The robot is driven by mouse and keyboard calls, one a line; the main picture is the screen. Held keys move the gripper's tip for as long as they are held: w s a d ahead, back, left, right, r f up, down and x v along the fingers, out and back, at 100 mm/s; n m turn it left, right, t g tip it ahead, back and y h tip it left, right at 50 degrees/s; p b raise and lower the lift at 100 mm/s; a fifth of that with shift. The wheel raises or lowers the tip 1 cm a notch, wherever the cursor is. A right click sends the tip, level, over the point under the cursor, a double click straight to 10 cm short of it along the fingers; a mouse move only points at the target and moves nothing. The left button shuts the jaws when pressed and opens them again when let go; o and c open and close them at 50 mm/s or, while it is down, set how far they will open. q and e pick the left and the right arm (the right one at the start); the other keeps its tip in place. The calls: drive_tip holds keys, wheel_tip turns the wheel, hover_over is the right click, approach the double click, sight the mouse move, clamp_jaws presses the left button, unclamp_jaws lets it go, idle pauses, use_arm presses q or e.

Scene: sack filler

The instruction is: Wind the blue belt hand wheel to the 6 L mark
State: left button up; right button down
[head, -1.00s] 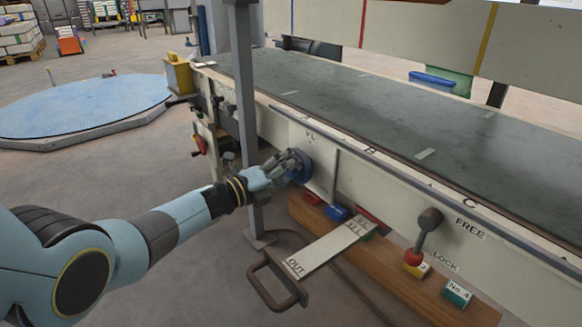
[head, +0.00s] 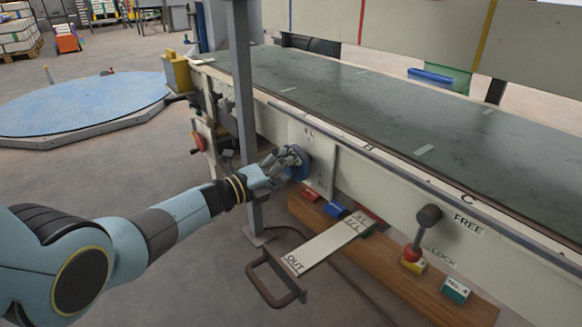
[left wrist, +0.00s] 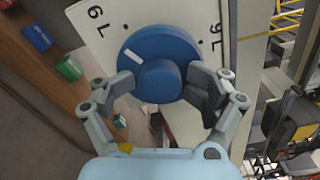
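The blue hand wheel (head: 300,164) sits on a pale plate on the side of the belt frame. In the left wrist view the wheel (left wrist: 160,48) faces me, with a round central hub and a white mark (left wrist: 132,57) on its left part. A rotated label that looks like "6 L" (left wrist: 99,22) is on the plate to the upper left of the wheel. My left gripper (head: 287,164) is at the wheel. My right gripper is out of view.
A grey post (head: 243,110) stands close beside my left forearm. Below the wheel are a slide plate marked OUT (head: 325,245) with a handle and a wooden board (head: 440,295) with coloured blocks. A red-knobbed lever (head: 422,235) is at the right.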

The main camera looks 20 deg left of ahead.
use_arm(q)
drive_tip(key=shift+w+r, duration=0.1)
drive_tip(key=shift+r, duration=0.1)
drive_tip(key=p+v, duration=0.3)
drive_tip(key=v, duration=0.5)
drive_tip(key=shift+s+a+f, duration=0.15)
drive_tip(key=shift+s+a, duration=0.05)
drive_tip(key=shift+s, duration=0.05)
idle(0.5)
